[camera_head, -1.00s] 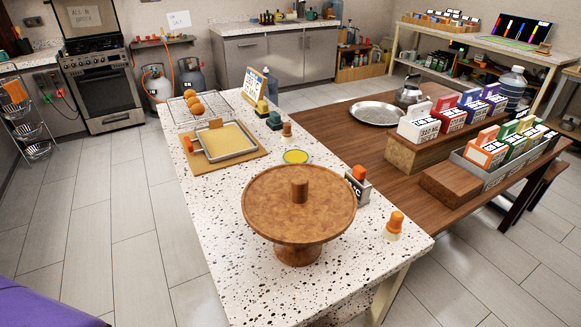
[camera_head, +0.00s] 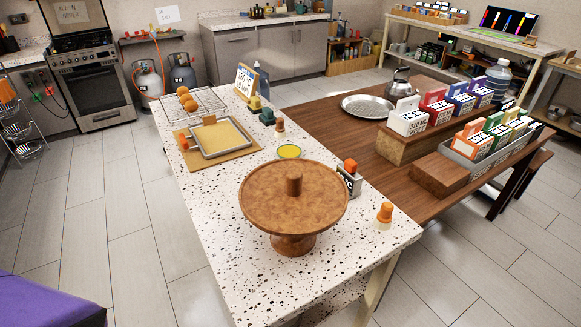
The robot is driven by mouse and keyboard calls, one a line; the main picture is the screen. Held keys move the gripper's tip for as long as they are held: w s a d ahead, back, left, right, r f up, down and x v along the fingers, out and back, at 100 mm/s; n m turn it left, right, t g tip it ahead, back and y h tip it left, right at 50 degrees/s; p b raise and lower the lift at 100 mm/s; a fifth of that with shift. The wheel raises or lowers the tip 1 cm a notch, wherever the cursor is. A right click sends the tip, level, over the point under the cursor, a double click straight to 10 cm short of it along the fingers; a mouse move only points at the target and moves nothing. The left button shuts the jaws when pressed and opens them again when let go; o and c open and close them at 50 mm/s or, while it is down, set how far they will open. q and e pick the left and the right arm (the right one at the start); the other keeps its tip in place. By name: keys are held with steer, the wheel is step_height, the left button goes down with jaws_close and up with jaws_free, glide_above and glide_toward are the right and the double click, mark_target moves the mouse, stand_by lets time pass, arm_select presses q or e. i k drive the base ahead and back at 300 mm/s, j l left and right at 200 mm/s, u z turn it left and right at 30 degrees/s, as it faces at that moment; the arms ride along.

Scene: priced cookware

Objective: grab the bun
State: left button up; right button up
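Several small round orange-brown buns (camera_head: 188,99) sit on a wire cooling rack (camera_head: 166,108) at the far left end of the speckled counter. They are close together, and nothing touches them from above. Neither my left nor my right gripper shows in the head view.
A wooden cake stand (camera_head: 290,205) fills the near part of the speckled counter (camera_head: 225,255). A tray (camera_head: 216,138) on a board lies in front of the rack. A sign (camera_head: 247,82) and small bottles line the right edge. The tiled floor (camera_head: 125,235) left of the counter is clear.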

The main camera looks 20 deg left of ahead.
mark_target(182, 90)
steer(key=u, duration=1.3)
steer(key=k, duration=0.9)
steer(key=k+z, duration=0.1)
steer(key=z, duration=0.3)
steer(key=k+z, duration=0.15)
steer(key=z, duration=0.3)
steer(key=k+l+z, duration=0.1)
steer(key=z, duration=0.3)
steer(key=i+j+z, duration=0.1)
steer(key=j+z, duration=0.3)
steer(key=i+j+z, duration=0.1)
steer(key=z, duration=0.25)
steer(key=j, duration=0.75)
steer(key=i+j, duration=0.15)
steer(key=j, duration=1.4)
steer(key=i, duration=0.05)
